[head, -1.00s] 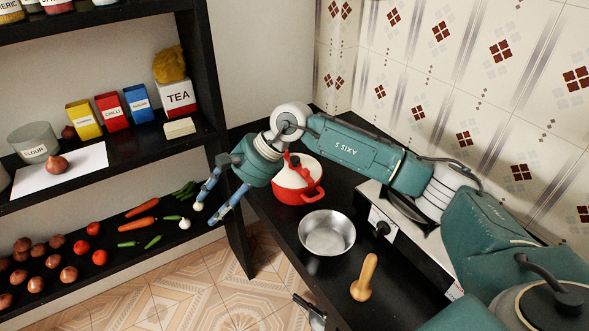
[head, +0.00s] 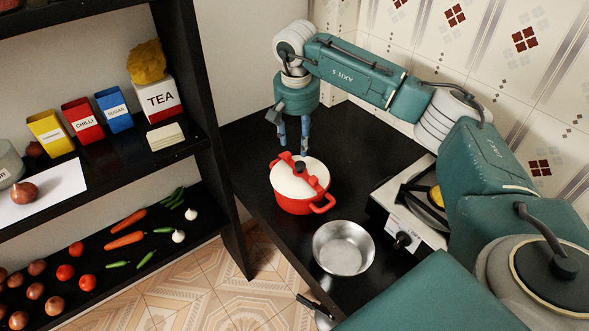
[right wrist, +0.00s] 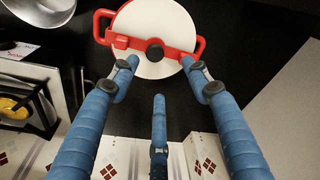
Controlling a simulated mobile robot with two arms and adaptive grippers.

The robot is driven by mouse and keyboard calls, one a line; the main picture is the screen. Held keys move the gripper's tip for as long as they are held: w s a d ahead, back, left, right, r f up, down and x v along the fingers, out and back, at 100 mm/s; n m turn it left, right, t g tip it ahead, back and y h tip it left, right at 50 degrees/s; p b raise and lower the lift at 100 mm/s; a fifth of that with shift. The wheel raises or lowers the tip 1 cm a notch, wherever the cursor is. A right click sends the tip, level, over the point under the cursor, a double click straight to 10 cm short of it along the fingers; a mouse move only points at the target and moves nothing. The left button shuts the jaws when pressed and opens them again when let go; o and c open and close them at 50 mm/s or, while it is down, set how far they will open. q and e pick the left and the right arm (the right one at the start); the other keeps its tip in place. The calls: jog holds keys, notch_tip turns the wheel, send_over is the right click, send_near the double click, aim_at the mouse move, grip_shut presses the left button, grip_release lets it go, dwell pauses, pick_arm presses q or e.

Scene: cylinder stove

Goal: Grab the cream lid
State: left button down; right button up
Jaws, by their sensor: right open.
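The cream lid (head: 286,183) sits on a red pot (head: 295,207) on the black counter. A red bar with a dark round knob crosses the lid. My right gripper (head: 293,146) points down just behind and above the lid, open and empty. In the right wrist view the lid (right wrist: 148,22) lies ahead of the open blue fingers (right wrist: 160,65). Two fingertips are near the lid's edge, either side of the knob; the third is farther back. Contact cannot be told. My left gripper is not in view.
A metal pan (head: 344,249) stands in front of the pot on the counter (head: 255,135). A stove (head: 405,215) is to the right. A black shelf (head: 205,120) with boxes and vegetables stands on the left. The counter behind the pot is clear.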

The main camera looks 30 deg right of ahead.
aim_at(300, 164)
jog(key=f, duration=0.3)
jog(key=shift+s+d+f+p, duration=0.1)
jog(key=shift+s+d+p, duration=0.1)
jog(key=shift+s+p, duration=0.15)
jog(key=shift+w+f, duration=0.15)
jog(key=shift+f, duration=0.15)
jog(key=f+p, duration=0.2)
jog(key=f, duration=0.2)
jog(key=shift+w+d+f+p, duration=0.15)
jog(key=shift+d+p, duration=0.1)
jog(key=shift+p, duration=0.15)
jog(key=shift+f, duration=0.45)
jog(key=shift+w, duration=0.1)
jog(key=shift+c, duration=0.5)
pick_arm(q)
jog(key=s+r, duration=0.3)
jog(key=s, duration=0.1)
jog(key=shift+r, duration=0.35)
pick_arm(e)
grip_shut()
